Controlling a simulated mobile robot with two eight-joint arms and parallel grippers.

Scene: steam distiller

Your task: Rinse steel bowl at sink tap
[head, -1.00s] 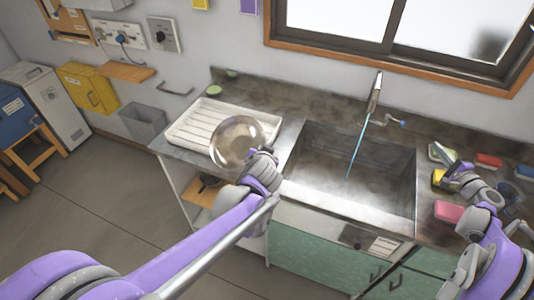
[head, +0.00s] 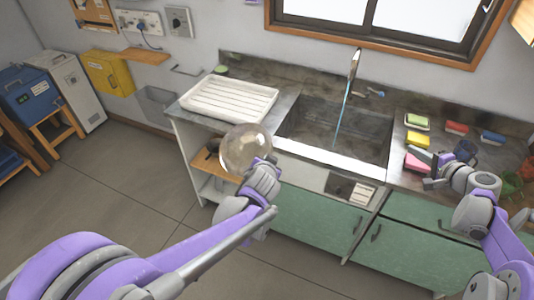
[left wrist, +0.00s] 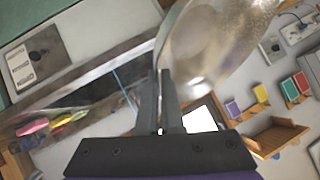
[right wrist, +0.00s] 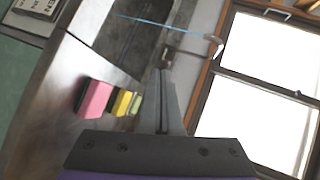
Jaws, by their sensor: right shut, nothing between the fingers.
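The round shiny steel bowl (head: 245,149) is held up in front of the counter, left of the sink. My left gripper (head: 268,162) is shut on its rim; the left wrist view shows the bowl (left wrist: 222,40) at the fingers (left wrist: 164,95). The sink (head: 310,125) is set in the counter. The tap (head: 353,65) stands at its back, and a blue stream (head: 338,125) runs down into the sink, apart from the bowl. My right gripper (head: 430,184) is shut and empty over the counter's right front; its closed fingers show in the right wrist view (right wrist: 163,95).
A white ribbed drainer tray (head: 228,99) sits left of the sink. Several sponges and brushes, including a pink one (head: 417,161) and a yellow one (head: 417,139), and a dark blue mug (head: 465,150) lie right of the sink. Green cabinets (head: 318,222) stand below.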

